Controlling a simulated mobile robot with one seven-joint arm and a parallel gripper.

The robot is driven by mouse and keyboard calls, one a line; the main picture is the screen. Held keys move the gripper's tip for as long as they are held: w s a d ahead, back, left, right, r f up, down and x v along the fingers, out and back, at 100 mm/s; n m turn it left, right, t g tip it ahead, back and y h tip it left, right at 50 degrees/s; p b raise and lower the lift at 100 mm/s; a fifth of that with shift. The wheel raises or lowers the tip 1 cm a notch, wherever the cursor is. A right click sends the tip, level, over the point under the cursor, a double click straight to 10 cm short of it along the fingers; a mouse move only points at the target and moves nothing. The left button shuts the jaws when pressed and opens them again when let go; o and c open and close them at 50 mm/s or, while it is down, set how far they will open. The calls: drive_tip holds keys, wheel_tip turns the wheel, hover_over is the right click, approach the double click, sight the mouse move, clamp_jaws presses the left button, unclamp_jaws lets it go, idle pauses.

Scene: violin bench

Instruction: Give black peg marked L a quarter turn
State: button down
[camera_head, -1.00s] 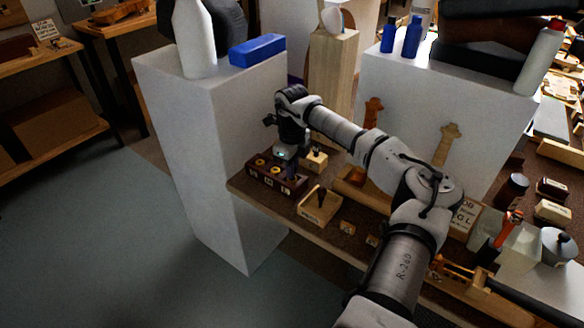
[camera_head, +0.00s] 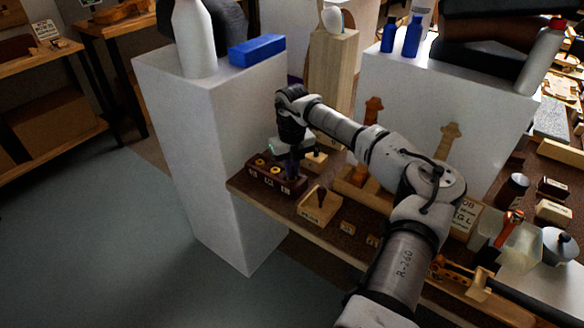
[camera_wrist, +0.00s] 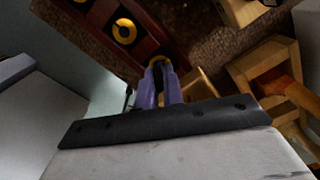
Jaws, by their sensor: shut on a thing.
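A dark red-brown block (camera_head: 262,184) with pale letter tags on its front stands at the table's left corner. It also shows in the wrist view (camera_wrist: 150,22), with a yellow ring (camera_wrist: 124,32) around a dark centre. My gripper (camera_head: 291,176) is over the block's right end, pointing down. In the wrist view, its purple fingers (camera_wrist: 160,84) are shut on a black peg (camera_wrist: 158,72), the one at the right-end position, with part of a yellow ring showing around it. The fingers hide most of the peg, and its letter tag is too small to read surely.
A pale wooden block (camera_head: 318,210) with a dark upright piece stands right of the dark block. Small tagged wooden blocks (camera_head: 347,228) lie nearer the front edge. A tall white pedestal (camera_head: 215,170) rises close on the left, and a wooden post (camera_head: 333,75) stands behind.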

drive_tip(key=m, duration=0.3)
drive_tip(key=c, duration=1.5)
unclamp_jaws()
drive_tip(key=shift+o, duration=0.2)
